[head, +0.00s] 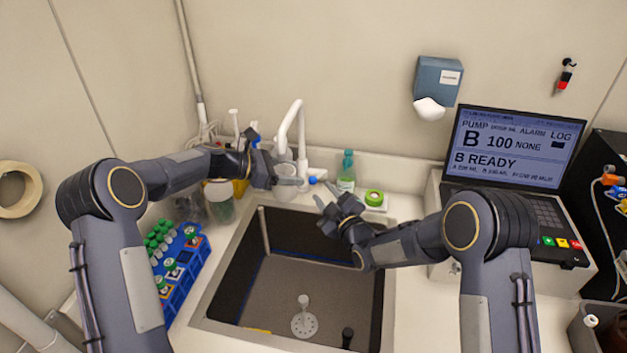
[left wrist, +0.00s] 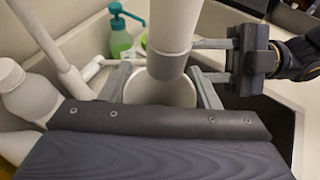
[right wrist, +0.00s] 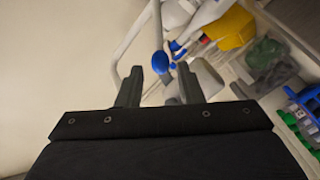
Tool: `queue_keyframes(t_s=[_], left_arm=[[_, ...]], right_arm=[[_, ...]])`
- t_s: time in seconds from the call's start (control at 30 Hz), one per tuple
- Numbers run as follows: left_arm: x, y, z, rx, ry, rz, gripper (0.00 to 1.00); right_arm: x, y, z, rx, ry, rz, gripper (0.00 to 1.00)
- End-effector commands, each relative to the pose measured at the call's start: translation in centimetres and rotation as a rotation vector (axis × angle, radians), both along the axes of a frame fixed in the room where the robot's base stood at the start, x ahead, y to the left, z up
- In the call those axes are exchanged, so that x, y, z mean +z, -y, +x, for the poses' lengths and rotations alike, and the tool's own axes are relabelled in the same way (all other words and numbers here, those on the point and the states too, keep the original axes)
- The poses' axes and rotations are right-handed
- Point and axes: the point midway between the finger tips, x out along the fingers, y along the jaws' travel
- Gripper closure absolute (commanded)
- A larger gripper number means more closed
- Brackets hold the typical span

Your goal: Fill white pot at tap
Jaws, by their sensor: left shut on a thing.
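The white pot (head: 284,192) is upright under the spout of the white tap (head: 297,112), over the sink's back left corner. My left gripper (head: 288,181) is shut on the pot. In the left wrist view, the tap's end (left wrist: 168,62) hangs over the mouth of the pot (left wrist: 150,93), with a finger on each side. I cannot see whether water is in it. My right gripper (head: 327,193) is open and empty just right of the pot. Its fingers (right wrist: 160,88) point toward the tap's blue knob (right wrist: 160,62), which also shows in the head view (head: 313,180).
The sink (head: 391,270) is below both grippers. A green soap bottle (head: 346,172) stands behind it, beside a green round item (head: 374,197). A blue tube rack (head: 187,285) and jars (head: 219,206) stand left. A pump console (head: 515,150) is right.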

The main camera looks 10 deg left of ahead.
Motion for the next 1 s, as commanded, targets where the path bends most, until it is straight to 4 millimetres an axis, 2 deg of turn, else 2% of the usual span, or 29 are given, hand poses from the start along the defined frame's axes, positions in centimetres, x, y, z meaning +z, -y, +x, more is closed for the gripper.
queue_keyframes(t_s=[0.1, 0.3, 0.5, 0.77, 1.0], left_arm=[[0.0, 0.0, 0.0, 0.0, 0.0, 0.0, 0.65], [0.0, 0.0, 0.0, 0.0, 0.0, 0.0, 0.65], [0.0, 0.0, 0.0, 0.0, 0.0, 0.0, 0.65], [0.0, 0.0, 0.0, 0.0, 0.0, 0.0, 0.65], [0.0, 0.0, 0.0, 0.0, 0.0, 0.0, 0.65]], right_arm=[[0.0, -1.6, 2.0, -0.001, 0.002, 0.001, 0.67], [0.0, -3.4, 4.6, -0.001, 0.001, 0.0, 0.67], [0.0, -4.2, 5.6, -0.001, -0.001, 0.0, 0.67], [0.0, -4.3, 5.7, -0.001, -0.002, 0.0, 0.67], [0.0, -4.2, 5.7, -0.001, -0.002, 0.0, 0.95]])
